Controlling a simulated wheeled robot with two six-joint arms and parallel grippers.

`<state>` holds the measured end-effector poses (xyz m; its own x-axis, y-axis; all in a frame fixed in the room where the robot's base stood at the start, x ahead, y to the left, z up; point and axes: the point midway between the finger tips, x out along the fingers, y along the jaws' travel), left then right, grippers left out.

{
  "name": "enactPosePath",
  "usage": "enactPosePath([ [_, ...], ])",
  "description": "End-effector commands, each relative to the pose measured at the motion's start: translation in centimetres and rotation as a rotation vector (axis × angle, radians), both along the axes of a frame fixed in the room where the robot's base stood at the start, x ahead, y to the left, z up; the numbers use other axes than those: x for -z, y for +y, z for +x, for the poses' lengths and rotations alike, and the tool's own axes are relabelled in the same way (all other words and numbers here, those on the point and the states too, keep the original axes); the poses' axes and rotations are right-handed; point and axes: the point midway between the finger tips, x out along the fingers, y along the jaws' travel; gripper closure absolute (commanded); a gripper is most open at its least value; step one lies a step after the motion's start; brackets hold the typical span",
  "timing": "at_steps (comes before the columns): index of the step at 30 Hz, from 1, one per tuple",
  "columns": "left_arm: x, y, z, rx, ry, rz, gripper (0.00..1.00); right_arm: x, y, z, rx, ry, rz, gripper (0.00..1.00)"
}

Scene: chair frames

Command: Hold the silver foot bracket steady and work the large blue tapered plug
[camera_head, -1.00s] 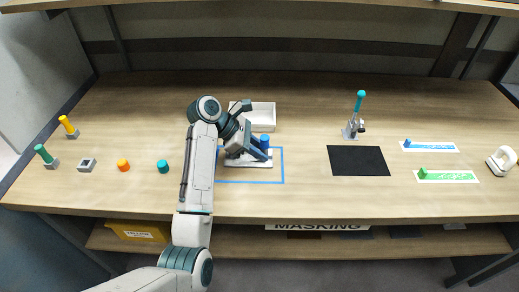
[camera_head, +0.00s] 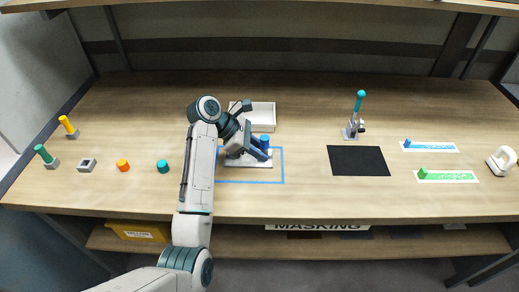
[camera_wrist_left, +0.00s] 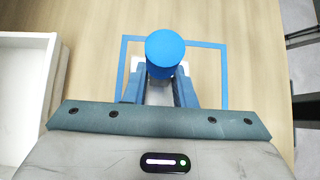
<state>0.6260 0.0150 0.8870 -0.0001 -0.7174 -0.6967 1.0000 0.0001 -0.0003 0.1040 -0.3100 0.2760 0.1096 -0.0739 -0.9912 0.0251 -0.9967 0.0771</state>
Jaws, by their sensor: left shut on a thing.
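The large blue plug (camera_head: 265,140) stands upright in the blue taped outline, beside the white tray. In the left wrist view its round blue top (camera_wrist_left: 165,49) faces the camera, just beyond my fingers. The silver foot bracket (camera_head: 260,164) is low and pale under the plug, partly covered by my gripper. In the left wrist view a strip of it (camera_wrist_left: 158,92) shows between my fingers. My left gripper (camera_head: 262,152) reaches in from the left and is shut on the bracket below the plug's top. How deep the plug sits is hidden. My right gripper is not in view.
The white tray (camera_head: 263,126) stands behind the bracket. Teal (camera_head: 163,167) and orange (camera_head: 123,166) plugs, a grey socket block (camera_head: 87,165) and upright green and yellow pegs are at left. The front centre-right is clear.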

Motion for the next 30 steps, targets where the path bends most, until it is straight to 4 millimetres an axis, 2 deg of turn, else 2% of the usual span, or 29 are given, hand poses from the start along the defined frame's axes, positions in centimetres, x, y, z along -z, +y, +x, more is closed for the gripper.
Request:
enactPosePath([
  [2,-0.03,-0.01,0.01,0.000,0.000,0.000,1.00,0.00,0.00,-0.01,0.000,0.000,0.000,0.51],
  [3,-0.03,-0.01,0.01,0.000,0.000,0.000,0.78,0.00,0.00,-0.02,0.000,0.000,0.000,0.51],
  [6,-0.03,-0.01,0.01,0.000,0.000,0.000,0.98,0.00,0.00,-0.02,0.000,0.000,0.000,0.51],
  [7,-0.03,-0.01,0.01,0.000,0.000,0.000,1.00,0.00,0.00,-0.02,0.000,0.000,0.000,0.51],
  [30,0.02,0.01,0.00,0.000,0.000,0.000,1.00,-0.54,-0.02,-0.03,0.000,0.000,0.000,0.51],
])
